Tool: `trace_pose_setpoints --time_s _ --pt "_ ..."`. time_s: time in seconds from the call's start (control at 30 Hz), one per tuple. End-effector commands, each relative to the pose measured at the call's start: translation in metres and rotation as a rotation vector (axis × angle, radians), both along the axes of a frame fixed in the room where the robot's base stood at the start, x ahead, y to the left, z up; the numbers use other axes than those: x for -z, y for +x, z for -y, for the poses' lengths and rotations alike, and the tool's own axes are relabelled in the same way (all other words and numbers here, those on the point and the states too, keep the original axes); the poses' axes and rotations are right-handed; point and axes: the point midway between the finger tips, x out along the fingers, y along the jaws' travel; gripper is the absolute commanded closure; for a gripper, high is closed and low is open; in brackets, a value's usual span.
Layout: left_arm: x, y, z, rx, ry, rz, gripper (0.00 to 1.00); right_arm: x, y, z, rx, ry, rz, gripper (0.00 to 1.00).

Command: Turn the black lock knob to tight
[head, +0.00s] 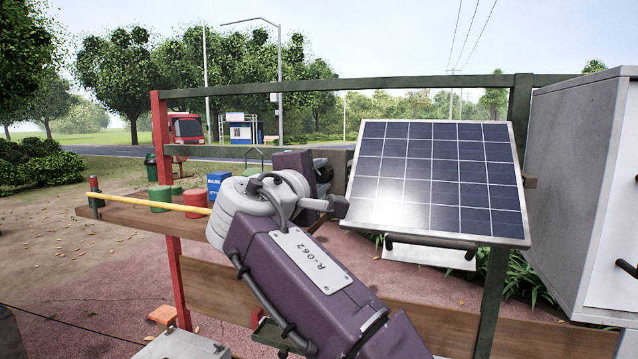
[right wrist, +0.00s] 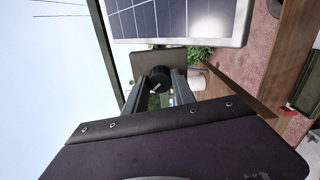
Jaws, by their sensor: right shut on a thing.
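The black lock knob (right wrist: 158,78) shows in the right wrist view, in front of a dark plate (right wrist: 146,57). A small pale mark lies on its face. My right gripper (right wrist: 157,84) has its grey fingers on both sides of the knob and is shut on it. In the head view my right gripper (head: 324,172) is mostly behind my purple arm, left of the solar panel (head: 437,180), and the knob is hidden there. The tilted panel also shows at the top of the right wrist view (right wrist: 180,18). My left gripper is not in view.
A grey cabinet (head: 575,170) stands close at right. Green rails and a red post frame the cart.

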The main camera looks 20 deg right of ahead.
Motion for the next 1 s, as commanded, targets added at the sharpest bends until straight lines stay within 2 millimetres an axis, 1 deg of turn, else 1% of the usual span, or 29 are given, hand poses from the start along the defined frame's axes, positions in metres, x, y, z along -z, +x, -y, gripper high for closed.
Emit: trace_pose_setpoints --time_s 0.1,0.5,0.8,1.0 --pt "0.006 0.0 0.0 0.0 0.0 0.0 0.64 0.002 0.0 0.0 0.0 0.089 0.061 1.0" --pt "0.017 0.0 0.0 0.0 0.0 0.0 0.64 0.001 0.0 0.0 -0.001 0.383 0.26 1.0" --pt "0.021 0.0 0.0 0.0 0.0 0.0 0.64 0.001 0.0 0.0 0.0 0.532 0.362 1.0" --pt "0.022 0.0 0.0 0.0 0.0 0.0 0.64 0.001 0.0 0.0 0.0 0.584 0.396 1.0"
